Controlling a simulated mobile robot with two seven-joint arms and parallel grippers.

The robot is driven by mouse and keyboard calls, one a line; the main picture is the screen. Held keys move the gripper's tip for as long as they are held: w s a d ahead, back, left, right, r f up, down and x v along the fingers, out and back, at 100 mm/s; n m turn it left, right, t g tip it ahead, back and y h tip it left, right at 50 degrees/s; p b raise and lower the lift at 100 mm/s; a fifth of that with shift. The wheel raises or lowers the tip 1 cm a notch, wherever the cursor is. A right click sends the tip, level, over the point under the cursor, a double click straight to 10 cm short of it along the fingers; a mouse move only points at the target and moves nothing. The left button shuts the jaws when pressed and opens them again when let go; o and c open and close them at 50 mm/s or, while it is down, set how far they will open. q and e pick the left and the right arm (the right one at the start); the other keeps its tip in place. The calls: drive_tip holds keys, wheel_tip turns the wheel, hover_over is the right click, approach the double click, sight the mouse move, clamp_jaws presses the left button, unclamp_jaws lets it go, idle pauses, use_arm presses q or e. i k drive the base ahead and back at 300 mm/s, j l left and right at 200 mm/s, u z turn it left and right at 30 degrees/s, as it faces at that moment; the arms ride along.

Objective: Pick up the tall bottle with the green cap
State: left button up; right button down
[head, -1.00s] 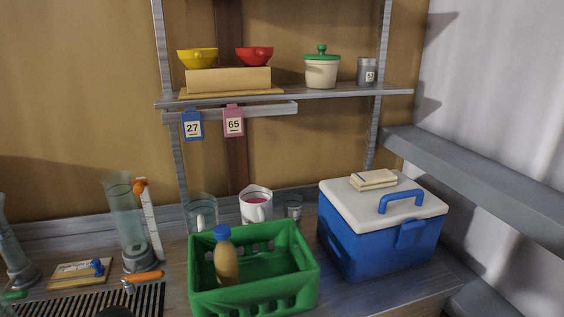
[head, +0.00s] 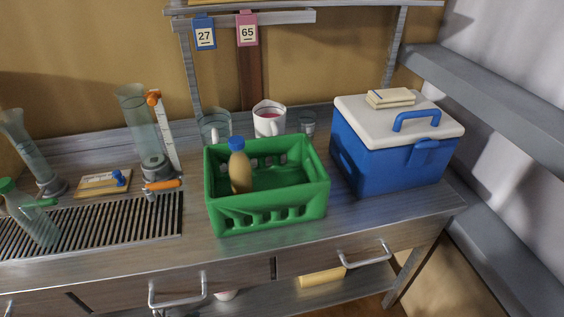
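A clear bottle with a green cap (head: 28,211) is at the far left of the head view, on or beside the dark slatted drain grate (head: 110,228). It looks tilted in the picture, and its left side is close to the frame edge. Another bottle, tan with a blue cap (head: 239,168), stands inside the green crate (head: 268,215). Neither of my grippers shows in this view.
A blue cooler with a white lid (head: 390,150) stands at the right of the counter. Tall clear cylinders (head: 143,130) stand at the back left, with a white mug (head: 269,120) behind the crate. The front counter strip is clear.

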sight(24, 209)
drive_tip(key=u, duration=1.8)
drive_tip(key=i+j+z, duration=0.1)
drive_tip(key=z, duration=1.1)
drive_tip(key=j+z, duration=0.45)
drive_tip(key=k+j+z, duration=0.1)
drive_tip(key=j+z, duration=0.35)
